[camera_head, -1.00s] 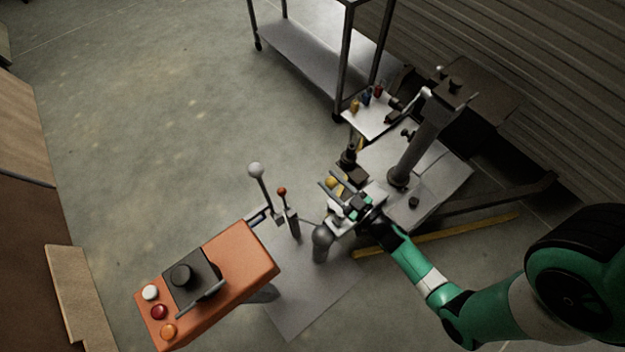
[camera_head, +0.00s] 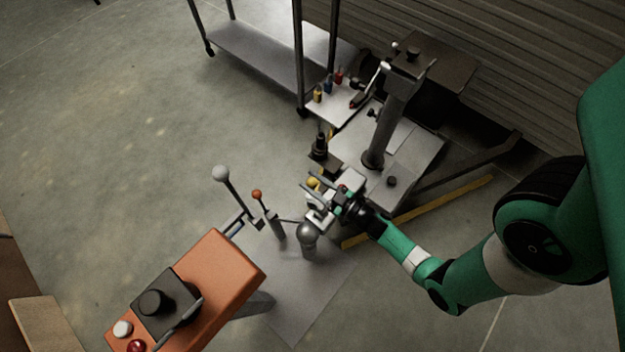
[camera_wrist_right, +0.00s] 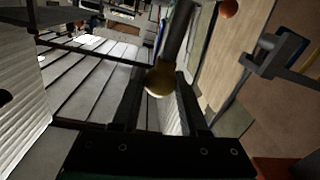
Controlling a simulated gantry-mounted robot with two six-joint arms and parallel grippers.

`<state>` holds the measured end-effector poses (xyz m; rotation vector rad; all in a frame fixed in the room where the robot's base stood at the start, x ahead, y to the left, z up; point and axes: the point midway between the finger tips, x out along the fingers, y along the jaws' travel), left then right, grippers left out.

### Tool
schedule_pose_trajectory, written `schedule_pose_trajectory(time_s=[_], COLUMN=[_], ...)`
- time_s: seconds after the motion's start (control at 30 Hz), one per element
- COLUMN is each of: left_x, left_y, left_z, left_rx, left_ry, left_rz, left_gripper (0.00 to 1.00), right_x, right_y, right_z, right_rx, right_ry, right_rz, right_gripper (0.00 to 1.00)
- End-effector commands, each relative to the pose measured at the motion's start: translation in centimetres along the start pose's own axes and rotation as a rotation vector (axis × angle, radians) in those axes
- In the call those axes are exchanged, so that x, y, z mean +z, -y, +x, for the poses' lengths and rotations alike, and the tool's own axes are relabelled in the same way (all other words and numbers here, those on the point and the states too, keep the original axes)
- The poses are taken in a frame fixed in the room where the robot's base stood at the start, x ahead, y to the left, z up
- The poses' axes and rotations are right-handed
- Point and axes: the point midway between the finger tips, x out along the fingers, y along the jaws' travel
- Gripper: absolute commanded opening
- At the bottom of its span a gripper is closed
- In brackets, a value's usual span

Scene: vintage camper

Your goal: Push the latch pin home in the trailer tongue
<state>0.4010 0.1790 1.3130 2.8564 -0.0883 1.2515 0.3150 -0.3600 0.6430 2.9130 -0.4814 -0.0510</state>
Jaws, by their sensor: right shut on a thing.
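My right gripper (camera_head: 312,190) is over the front of the trailer tongue (camera_head: 418,162), beside the light grey coupler (camera_head: 319,216) and the hitch ball (camera_head: 308,234). In the right wrist view the two dark fingers (camera_wrist_right: 157,100) stand on either side of a dark rod with a rounded brass-coloured end (camera_wrist_right: 158,82). It looks like the latch pin, but its far end runs out of view. A yellow knob (camera_head: 313,182) shows at the fingers in the head view. How deep the pin sits is hidden. My left gripper is out of view.
An orange control box (camera_head: 222,268) stands at lower left, with two ball-topped levers (camera_head: 220,174) near the coupler. The jack post (camera_head: 388,125) rises behind the gripper. A small tray (camera_head: 325,108) of coloured items and a metal cart (camera_head: 265,60) stand at the back. Floor at left is clear.

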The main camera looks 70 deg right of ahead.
Motion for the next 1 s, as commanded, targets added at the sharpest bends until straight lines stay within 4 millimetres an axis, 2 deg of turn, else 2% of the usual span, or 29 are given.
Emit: schedule_pose_trajectory(time_s=[0.03,0.23,1.0], left_x=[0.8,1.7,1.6], left_y=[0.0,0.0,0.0], left_z=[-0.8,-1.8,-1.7], left_rx=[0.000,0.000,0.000], left_ry=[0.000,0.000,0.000], left_rz=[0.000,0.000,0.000], left_gripper=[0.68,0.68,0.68], right_x=[1.1,2.6,2.6], right_y=[0.2,0.5,0.5], right_z=[0.0,0.0,0.0], right_rx=[0.000,0.000,0.000], right_ry=[-0.001,-0.002,-0.002], right_rz=[0.000,-0.002,-0.001], right_gripper=[0.00,0.00,0.00])
